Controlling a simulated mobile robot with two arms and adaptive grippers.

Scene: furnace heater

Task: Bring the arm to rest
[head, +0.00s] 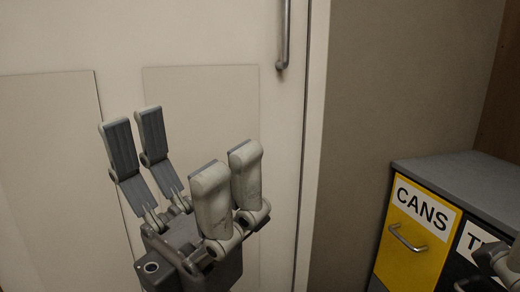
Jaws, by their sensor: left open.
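My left gripper (180,145) is in the left half of the head view, with its fingers pointing up. The two pairs of fingers stand wide apart and nothing is between them. It is in front of a pale panelled door and I cannot tell how far away the door is. A small grey part of my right gripper (498,262) shows at the right edge. Its fingertips are cut off, so I cannot tell its state.
The pale door (215,35) has a vertical metal handle (285,40) near its right edge. A bare beige wall (400,80) is right of it. At the lower right stands a grey-topped cabinet (460,175) with a yellow CANS front (412,255) and a black front beside it.

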